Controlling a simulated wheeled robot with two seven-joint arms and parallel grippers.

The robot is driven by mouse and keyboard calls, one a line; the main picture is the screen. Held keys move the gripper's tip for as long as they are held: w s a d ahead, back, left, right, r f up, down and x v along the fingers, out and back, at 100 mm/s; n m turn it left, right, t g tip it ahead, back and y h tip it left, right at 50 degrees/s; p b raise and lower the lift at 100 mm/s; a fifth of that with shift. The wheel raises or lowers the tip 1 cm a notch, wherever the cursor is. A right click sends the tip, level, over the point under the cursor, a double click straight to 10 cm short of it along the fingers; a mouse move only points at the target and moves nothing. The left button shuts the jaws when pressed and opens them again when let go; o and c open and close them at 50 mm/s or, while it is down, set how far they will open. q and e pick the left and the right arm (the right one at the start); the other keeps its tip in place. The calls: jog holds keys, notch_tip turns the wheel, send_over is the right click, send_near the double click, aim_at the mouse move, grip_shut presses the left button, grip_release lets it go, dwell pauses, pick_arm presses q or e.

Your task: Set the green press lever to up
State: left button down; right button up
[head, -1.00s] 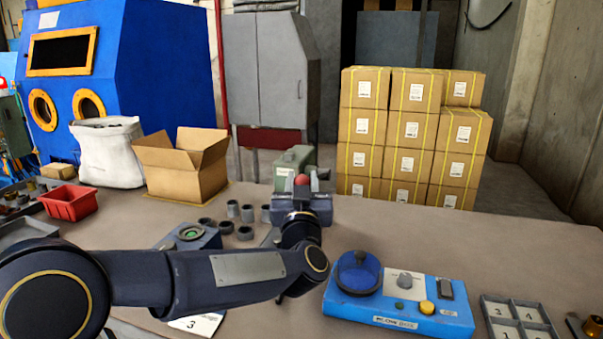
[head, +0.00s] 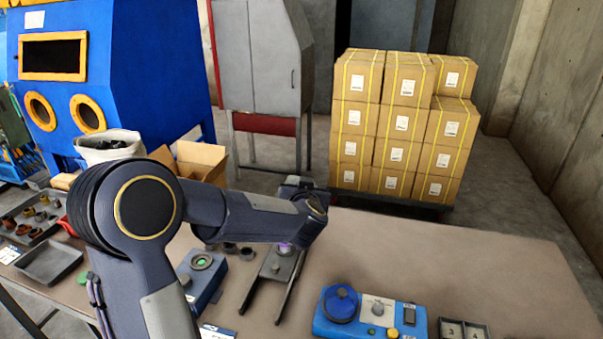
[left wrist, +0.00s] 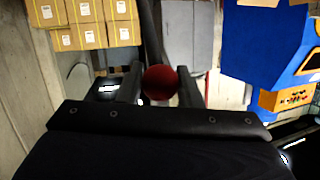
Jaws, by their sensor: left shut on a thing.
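My left gripper (left wrist: 160,72) is shut on the red ball knob (left wrist: 160,84) of the press lever, as the left wrist view shows; the knob sits between the two dark fingers. In the head view my left arm reaches across the bench and its wrist hides the knob and the press's green body. The lever's angle cannot be told. My right gripper is not in view.
A blue device with a round dial (head: 341,303) stands at the front right, beside a numbered tray (head: 462,330). A blue box with a green top (head: 202,272) stands left of the press foot. Stacked cartons (head: 400,125) stand behind the bench.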

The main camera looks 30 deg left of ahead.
pick_arm(q)
jog(key=w+r+p, duration=0.1)
jog(key=w+g, duration=0.1)
jog(key=r+p, duration=0.1)
jog(key=shift+w+a+r+h+p, duration=0.3)
jog(key=shift+w, duration=0.1)
jog(key=shift+w+a+r+m+g+p, duration=0.2)
jog(key=shift+w+g+p, duration=0.1)
jog(key=shift+w+g, duration=0.2)
jog(key=shift+w+a+r+m+g+p, duration=0.15)
jog(key=shift+w+g+p, duration=0.2)
jog(key=shift+w, duration=0.25)
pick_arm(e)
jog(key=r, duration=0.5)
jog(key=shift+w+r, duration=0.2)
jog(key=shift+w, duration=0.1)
pick_arm(q)
jog(key=shift+r, duration=0.15)
jog(key=c, duration=1.5)
grip_release()
jog(key=o, duration=0.5)
jog(key=shift+w, duration=0.2)
jog(key=shift+c, duration=0.2)
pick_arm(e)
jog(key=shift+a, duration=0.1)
pick_arm(q)
jog(key=shift+s, duration=0.15)
jog(key=v, duration=0.7)
jog(key=shift+s, duration=0.25)
